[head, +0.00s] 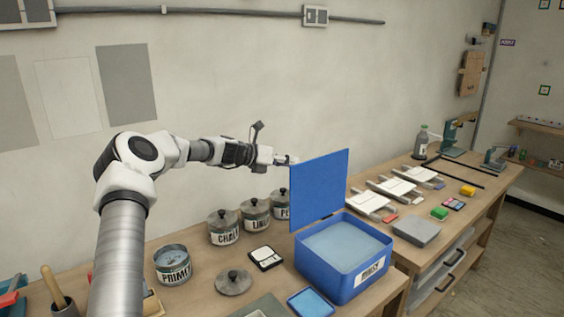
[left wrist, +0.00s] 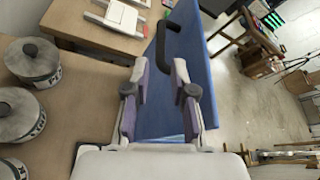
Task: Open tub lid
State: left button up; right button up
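The blue tub (head: 343,284) stands on the workbench with pale blue contents and a white label on its front. Its flat blue lid (head: 320,190) stands upright at the tub's left side, swung up from the opening. My left gripper (head: 288,161) is at the lid's upper left, on the side turned from the head camera. In the left wrist view its fingers (left wrist: 160,85) are apart, and the blue lid (left wrist: 200,60) fills the view between and beyond them. A black handle (left wrist: 163,42) shows by the lid there. Whether the fingers touch the lid is unclear. My right gripper is out of view.
Lidded canisters (head: 223,227) stand left of the tub, near a PRIMER can (head: 173,264) and a loose round lid (head: 233,282). A blue tray (head: 310,302) lies before the tub. White trays (head: 368,202) and a grey block (head: 416,231) lie to its right.

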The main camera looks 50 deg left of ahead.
pick_arm(q)
jog(key=shift+v, duration=1.3)
jog(key=shift+a, duration=0.1)
